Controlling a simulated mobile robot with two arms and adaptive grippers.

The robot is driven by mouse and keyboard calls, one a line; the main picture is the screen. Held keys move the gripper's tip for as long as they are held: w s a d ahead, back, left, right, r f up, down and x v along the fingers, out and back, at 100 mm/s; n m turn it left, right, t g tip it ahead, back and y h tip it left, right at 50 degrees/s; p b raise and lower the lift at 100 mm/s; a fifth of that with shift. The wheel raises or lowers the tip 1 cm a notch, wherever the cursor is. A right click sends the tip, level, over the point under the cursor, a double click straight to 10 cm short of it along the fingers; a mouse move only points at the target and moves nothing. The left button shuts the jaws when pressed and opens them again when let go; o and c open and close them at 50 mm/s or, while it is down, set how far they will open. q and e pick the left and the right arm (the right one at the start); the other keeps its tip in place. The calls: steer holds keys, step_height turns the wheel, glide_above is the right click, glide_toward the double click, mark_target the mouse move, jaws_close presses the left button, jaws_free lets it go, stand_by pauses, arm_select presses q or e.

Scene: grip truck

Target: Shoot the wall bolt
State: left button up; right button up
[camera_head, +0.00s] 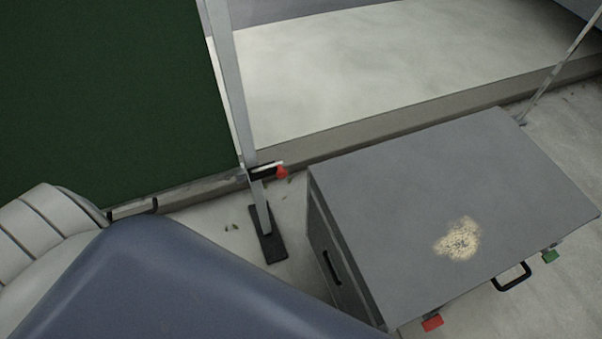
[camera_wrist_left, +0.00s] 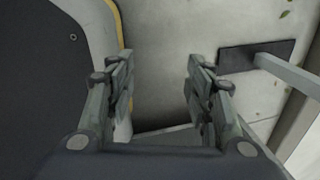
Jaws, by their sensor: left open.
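A grey post (camera_head: 234,95) stands beside the dark green panel in the head view. Low on it is a short dark fitting with a red end (camera_head: 282,172), which may be the wall bolt; I cannot tell whether it is shot. The post's dark foot plate (camera_head: 268,243) lies on the floor, and a similar plate (camera_wrist_left: 238,58) shows at the right in the left wrist view. My left gripper (camera_wrist_left: 158,75) is open and empty, its fingers pointing at the pale floor. The fitting cannot be made out in the wrist view. My right gripper is out of view.
A large grey box (camera_head: 400,190) with a worn pale patch, a black handle and red and green tabs stands at the right. A dark green panel (camera_head: 95,90) is at the left. A pale raised platform (camera_head: 400,65) lies behind.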

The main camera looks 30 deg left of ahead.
arm_select(q)
steer(key=w+m+t+y+b, duration=0.2)
steer(key=w+m+b, duration=0.3)
steer(key=w, duration=0.5)
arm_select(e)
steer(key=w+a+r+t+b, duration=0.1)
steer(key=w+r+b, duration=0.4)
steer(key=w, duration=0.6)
arm_select(q)
steer(key=m+t+y+b, duration=0.6)
steer(key=m+t+y, duration=0.2)
steer(key=m+y, duration=0.25)
glide_toward(283, 175)
steer(key=shift+m, duration=0.35)
steer(key=b+x, duration=0.1)
steer(key=x, duration=0.9)
steer(key=shift+w+a+b, duration=0.25)
steer(key=shift+a+b, duration=0.05)
steer(key=shift+a, duration=0.05)
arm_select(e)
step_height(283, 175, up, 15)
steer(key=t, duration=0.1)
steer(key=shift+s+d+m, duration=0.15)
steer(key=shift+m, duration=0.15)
